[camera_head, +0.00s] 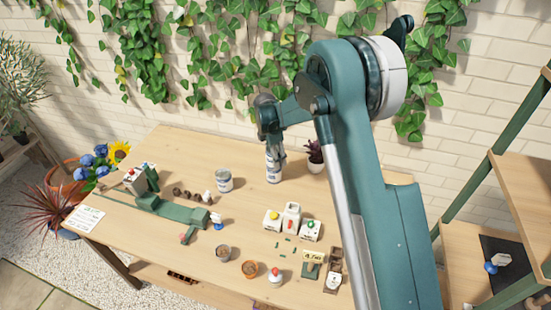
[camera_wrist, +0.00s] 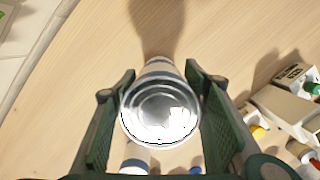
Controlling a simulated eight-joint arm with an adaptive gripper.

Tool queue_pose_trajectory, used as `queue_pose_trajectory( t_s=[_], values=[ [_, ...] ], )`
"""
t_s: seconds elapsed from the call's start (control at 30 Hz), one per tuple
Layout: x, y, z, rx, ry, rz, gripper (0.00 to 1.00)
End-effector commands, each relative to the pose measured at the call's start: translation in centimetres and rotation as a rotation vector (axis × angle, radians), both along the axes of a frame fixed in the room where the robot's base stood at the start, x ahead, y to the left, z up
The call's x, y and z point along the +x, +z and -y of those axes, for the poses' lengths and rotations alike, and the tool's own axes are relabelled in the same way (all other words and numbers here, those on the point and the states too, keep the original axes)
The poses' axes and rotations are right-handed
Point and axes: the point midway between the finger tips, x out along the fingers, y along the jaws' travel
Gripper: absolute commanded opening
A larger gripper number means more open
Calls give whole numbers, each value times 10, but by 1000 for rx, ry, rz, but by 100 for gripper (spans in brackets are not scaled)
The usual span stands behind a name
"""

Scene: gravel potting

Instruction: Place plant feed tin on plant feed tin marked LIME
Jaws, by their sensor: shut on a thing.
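My gripper (camera_head: 272,143) is at the back middle of the table, pointing down, shut on a plant feed tin (camera_head: 274,172). The tin is upright, with a white and blue side. In the wrist view its round silver lid (camera_wrist: 160,113) shows between the two fingers of my gripper (camera_wrist: 160,80). The white and blue column below the fingers looks tall; I cannot tell whether it is one tin or two stacked. Another grey-white tin (camera_head: 224,181) with a label stands on the table to the left. No LIME marking is legible.
A potted purple plant (camera_head: 315,157) stands close to the right of my gripper. White bottles or boxes with coloured caps (camera_head: 291,218) stand in front. A green tool (camera_head: 172,208) lies at the left. The wooden table (camera_head: 250,205) is clear around its middle.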

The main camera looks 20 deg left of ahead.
Motion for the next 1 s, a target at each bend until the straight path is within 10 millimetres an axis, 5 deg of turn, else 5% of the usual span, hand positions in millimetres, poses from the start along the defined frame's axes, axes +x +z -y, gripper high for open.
queue_pose_trajectory(
  t_s=[0.17, 0.2, 0.3, 0.77, 1.0],
  values=[
    [0, -3, 0, 0, 0, 0, 25],
    [0, -4, 0, 0, 0, 0, 44],
    [0, -3, 0, 0, 0, 0, 57],
    [0, 0, 0, 0, 0, 0, 58],
    [-2, 17, -2, 0, 0, 0, 58]
  ],
)
